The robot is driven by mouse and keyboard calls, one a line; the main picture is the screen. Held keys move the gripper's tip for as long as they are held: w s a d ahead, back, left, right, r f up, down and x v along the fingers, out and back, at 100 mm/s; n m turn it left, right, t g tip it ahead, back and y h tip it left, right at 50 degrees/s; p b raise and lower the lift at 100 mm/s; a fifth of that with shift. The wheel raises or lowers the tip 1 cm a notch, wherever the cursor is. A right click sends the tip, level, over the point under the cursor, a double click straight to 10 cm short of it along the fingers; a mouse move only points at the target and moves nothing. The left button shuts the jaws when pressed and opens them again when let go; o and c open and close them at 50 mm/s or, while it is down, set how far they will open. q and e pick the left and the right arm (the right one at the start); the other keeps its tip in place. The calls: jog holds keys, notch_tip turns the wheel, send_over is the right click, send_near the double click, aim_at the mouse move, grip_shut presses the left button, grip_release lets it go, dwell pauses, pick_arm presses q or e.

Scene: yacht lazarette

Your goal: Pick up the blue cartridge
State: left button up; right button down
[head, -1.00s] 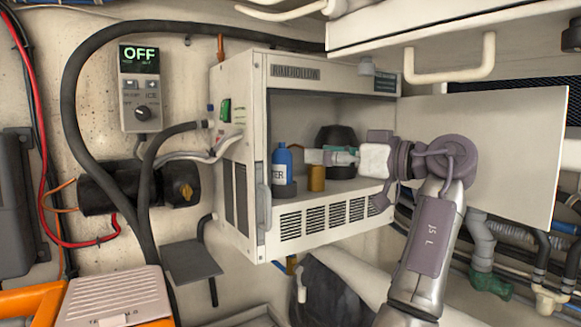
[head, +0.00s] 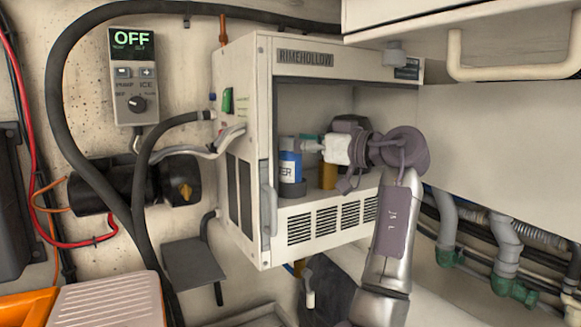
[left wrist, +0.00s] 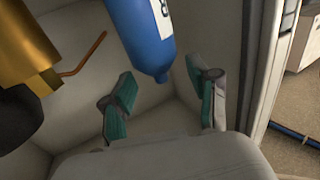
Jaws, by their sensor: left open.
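The blue cartridge (head: 290,168) with a white label stands upright in a dark round holder (head: 292,189) at the left inside the open white cabinet. My left gripper (head: 304,144) reaches in from the right at the height of the cartridge's top and partly covers it. In the left wrist view the blue cartridge (left wrist: 143,35) comes down from the top edge, its narrow end just short of the gap between the fingers. That left gripper (left wrist: 164,100) has its teal-padded fingers apart and nothing between them. My right gripper is not in view.
A brass-coloured cylinder (head: 328,176) stands right of the cartridge; it is also in the left wrist view (left wrist: 25,50). A dark rounded object (head: 347,125) is behind my gripper. The cabinet's side wall (head: 262,150) stands close left of the cartridge. A control panel reads OFF (head: 131,75).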

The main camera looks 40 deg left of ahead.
pick_arm(q)
jog(key=a, duration=0.1)
jog(key=a+p, duration=0.1)
jog(key=a, duration=0.1)
jog(key=a+p, duration=0.1)
jog(key=shift+s+a+f, duration=0.25)
jog(key=shift+a, duration=0.15)
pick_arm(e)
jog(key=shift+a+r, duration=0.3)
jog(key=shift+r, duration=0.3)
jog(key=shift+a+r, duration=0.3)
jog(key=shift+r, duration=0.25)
pick_arm(q)
jog(key=c, duration=0.5)
grip_shut()
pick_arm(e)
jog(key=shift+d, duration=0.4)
pick_arm(q)
jog(key=shift+a, duration=0.15)
